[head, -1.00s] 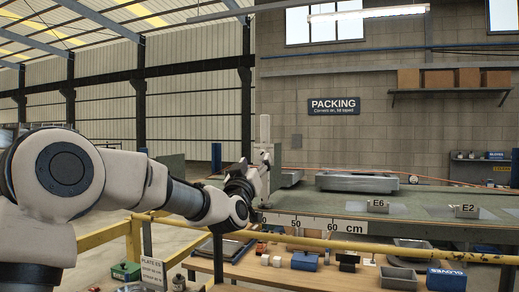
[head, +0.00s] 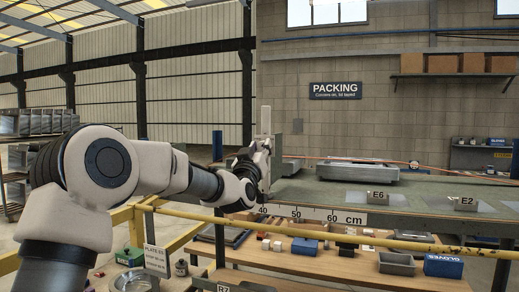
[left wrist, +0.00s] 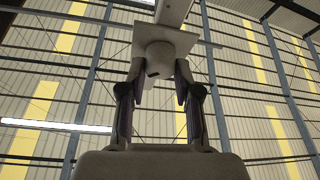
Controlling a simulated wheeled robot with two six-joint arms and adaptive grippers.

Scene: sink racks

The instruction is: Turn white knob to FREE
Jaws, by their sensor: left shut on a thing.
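A white knob (left wrist: 160,58) with a dark mark on its face shows at the top middle of the left wrist view, in front of a pale plate (left wrist: 197,48). My left gripper (left wrist: 160,85) has a finger on either side of the knob and is shut on it. In the head view my left gripper (head: 258,158) is at a pale upright post (head: 264,122) at the left end of the bench; the knob itself cannot be made out there. No FREE label can be read. My right gripper is out of view.
A yellow rail (head: 330,234) crosses in front of the green bench top (head: 335,192). A grey flat part (head: 357,171) and the E6 and E2 signs stand on the bench. A lower wooden table (head: 330,268) holds boxes, including a blue GLOVES box (head: 443,266).

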